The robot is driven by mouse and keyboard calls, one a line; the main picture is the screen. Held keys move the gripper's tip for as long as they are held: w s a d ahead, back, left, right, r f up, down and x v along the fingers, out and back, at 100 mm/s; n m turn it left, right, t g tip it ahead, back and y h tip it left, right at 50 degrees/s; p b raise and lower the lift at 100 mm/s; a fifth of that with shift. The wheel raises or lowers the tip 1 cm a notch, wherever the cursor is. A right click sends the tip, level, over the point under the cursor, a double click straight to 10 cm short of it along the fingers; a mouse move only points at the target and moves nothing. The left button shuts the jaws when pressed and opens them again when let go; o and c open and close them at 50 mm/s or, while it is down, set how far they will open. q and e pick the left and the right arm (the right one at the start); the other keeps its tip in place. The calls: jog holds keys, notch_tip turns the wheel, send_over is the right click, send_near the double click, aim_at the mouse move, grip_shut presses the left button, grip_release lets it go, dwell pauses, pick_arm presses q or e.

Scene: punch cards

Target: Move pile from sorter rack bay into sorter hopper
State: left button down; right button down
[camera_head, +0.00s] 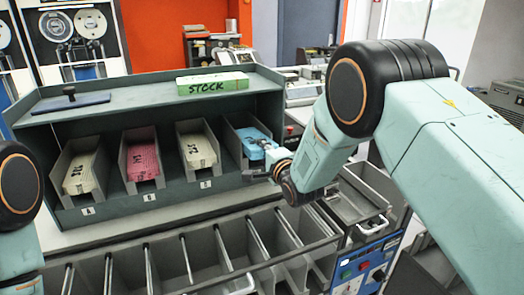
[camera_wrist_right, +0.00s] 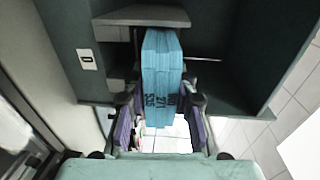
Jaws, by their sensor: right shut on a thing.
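A blue pile of punch cards (camera_head: 254,141) is in the rightmost bay of the dark green rack (camera_head: 110,215). It also shows in the right wrist view (camera_wrist_right: 162,65), with dark writing on its near end. My right gripper (camera_head: 268,160) is at the open front of that bay. In the right wrist view my right gripper (camera_wrist_right: 160,112) is shut on the blue pile, one finger on each side. The sorter hopper looks to be the grey open tray (camera_head: 350,208) at the sorter's right end, partly hidden by my right arm. My left gripper is out of view.
Cream (camera_head: 82,170), red (camera_head: 141,155) and another cream pile (camera_head: 197,145) fill the other bays. A green-edged STOCK pile (camera_head: 212,84) and a stamp on a blue pad (camera_head: 70,102) are on the rack top. Sorter pockets (camera_head: 165,268) in front look empty.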

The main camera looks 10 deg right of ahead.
jog(key=shift+r, duration=0.3)
jog(key=shift+s+d+p, duration=0.1)
jog(key=shift+s+p, duration=0.3)
jog(key=f+p+v, duration=0.2)
jog(key=p+v, duration=0.4)
jog(key=v, duration=1.2)
jog(key=shift+s, duration=0.45)
jog(key=shift+f, duration=0.1)
